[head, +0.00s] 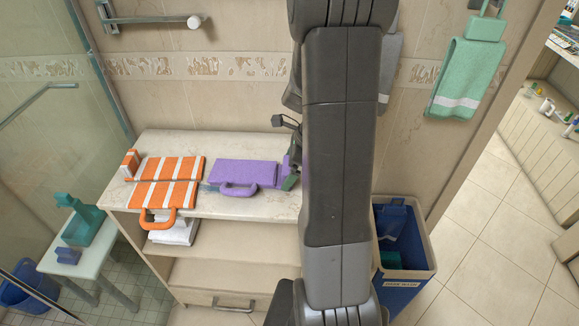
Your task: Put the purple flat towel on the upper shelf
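The purple flat towel (246,172) lies folded on the marble top of the cabinet (190,143), with a purple handle-like loop at its front edge. My gripper (291,178) is at the towel's right end, mostly hidden behind my arm. Whether its fingers are open or closed on the towel cannot be seen. Purple also shows around the gripper. Under the top, the upper shelf (220,240) is open at the front and holds white folded towels (176,232) at its left. Its right part is hidden by my arm.
An orange-and-white striped towel (167,182) lies left of the purple one, beside a small orange box (130,163). A lower shelf (215,273) lies beneath. A blue bin (400,285) stands to the right. A small table (75,262) with a teal item stands at left.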

